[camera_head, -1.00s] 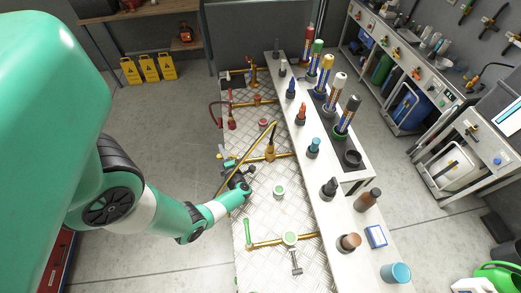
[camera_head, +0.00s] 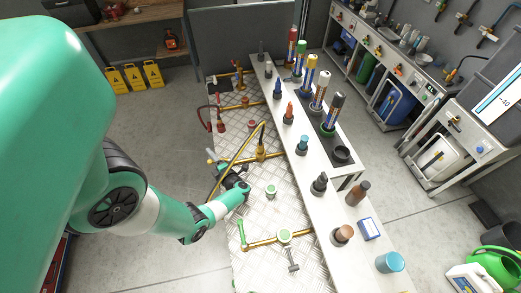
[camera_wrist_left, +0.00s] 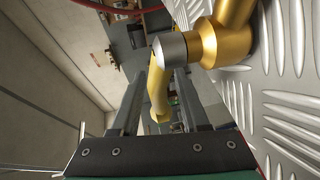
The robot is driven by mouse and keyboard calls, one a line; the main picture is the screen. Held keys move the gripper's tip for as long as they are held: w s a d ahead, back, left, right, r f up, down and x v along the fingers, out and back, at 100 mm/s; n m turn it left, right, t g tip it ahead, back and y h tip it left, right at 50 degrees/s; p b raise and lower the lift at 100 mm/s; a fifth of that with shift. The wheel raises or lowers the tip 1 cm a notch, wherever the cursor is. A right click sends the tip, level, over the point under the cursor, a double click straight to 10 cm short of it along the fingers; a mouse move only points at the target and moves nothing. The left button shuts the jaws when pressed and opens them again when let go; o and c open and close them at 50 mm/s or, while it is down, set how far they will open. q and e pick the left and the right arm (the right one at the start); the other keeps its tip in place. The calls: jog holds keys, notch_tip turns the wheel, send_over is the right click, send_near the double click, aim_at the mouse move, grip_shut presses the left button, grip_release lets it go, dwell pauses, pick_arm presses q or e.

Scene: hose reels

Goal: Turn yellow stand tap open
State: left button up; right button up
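The yellow lever (camera_wrist_left: 158,85) of the stand tap shows in the left wrist view, joined by a grey metal cap to a brass tap body (camera_wrist_left: 222,42). My left gripper (camera_wrist_left: 160,105) is open, with one finger on each side of the lever. Gaps show beside the lever, and I see no firm grip on it. In the head view my left gripper (camera_head: 226,170) is at the left edge of the metal-topped bench, by the yellow tap. A small yellow tip (camera_head: 210,154) shows there; the gripper and wrist hide much of the tap. My right gripper is not in view.
A thin yellow hose (camera_head: 240,148) arches close by my left gripper. A green-lever tap (camera_head: 242,233) stands nearer, and a red-lever tap (camera_head: 220,121) farther off. A white shelf (camera_head: 311,205) with bottles and nozzles runs along the right.

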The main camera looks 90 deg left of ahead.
aim_at(211, 163)
pick_arm(q)
notch_tip(211, 163, up, 3)
jog(key=shift+r+p, duration=0.2)
jog(key=shift+p, duration=0.95)
jog(key=shift+o, duration=0.7)
jog(key=d+r+p, duration=0.1)
jog(key=r, duration=0.1)
jog(key=d+r+p, duration=0.1)
jog(key=r, duration=0.1)
jog(key=d+r+p, duration=0.1)
jog(key=d+r, duration=0.2)
jog(key=d, duration=0.2)
jog(key=d+r, duration=0.1)
jog(key=d, duration=0.2)
jog(key=d+r+p, duration=0.1)
jog(key=d, duration=0.3)
jog(key=shift+s+r, duration=0.3)
jog(key=shift+s, duration=0.1)
jog(key=shift+c, duration=0.7)
